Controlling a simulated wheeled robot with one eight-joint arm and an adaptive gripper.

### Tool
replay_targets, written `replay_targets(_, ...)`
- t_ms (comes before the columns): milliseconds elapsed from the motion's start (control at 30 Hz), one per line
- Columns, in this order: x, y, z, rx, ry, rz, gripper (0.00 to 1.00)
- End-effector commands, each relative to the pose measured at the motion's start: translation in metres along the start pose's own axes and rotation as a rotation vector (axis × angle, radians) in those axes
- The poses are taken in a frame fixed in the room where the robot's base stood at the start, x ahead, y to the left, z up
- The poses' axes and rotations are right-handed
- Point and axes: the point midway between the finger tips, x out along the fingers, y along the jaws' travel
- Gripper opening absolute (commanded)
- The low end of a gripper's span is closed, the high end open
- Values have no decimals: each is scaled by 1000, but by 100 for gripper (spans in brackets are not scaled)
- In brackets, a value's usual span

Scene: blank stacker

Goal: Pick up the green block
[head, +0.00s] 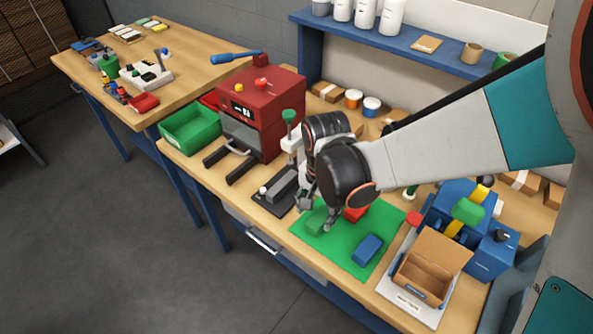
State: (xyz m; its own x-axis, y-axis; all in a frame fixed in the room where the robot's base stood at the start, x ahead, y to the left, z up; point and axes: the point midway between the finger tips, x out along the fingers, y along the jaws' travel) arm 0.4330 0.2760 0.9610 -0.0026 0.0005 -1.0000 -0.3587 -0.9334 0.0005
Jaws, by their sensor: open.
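The green block (314,225) lies on the green mat (340,253) near its left corner, and its colour nearly blends with the mat. My gripper (317,214) is open, fingers pointing down, right at the green block. One finger shows at the block's left and the other at its right. I cannot tell whether either finger touches it. The gripper partly hides the block. A red block (356,213) lies just right of the gripper, partly covered by my wrist. A blue block (367,249) lies toward the mat's front right.
An open cardboard box (432,262) stands right of the mat, beside a blue machine (487,252) with a green top piece. A dark fixture (281,190) and a red machine (262,118) stand to the left. The front of the mat is clear.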

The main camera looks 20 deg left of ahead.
Motion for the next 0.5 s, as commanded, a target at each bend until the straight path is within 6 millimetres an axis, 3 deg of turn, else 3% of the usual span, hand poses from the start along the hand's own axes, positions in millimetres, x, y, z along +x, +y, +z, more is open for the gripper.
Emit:
replay_targets(300,45,1,-4,4,1,0,57)
replay_targets(500,46,2,-4,5,1,0,57)
